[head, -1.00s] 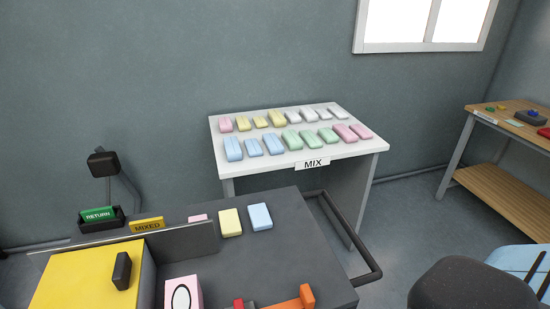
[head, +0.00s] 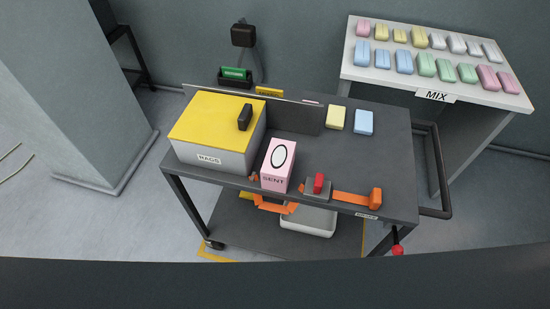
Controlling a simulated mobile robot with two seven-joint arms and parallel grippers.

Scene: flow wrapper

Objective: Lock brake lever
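A dark grey cart (head: 300,150) stands in the middle of the head view. A red knob (head: 397,250) shows low at the cart's front right leg. It may be the brake lever, but it is too small to tell its position. A small label (head: 367,215) is on the cart's front edge above it; I cannot read it. Neither of my grippers is in view.
On the cart are a yellow-topped box (head: 215,120), a pink box (head: 279,165), a red-topped grey device (head: 318,187) and an orange piece (head: 375,198). A MIX table (head: 385,80) with several coloured packs stands back right.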

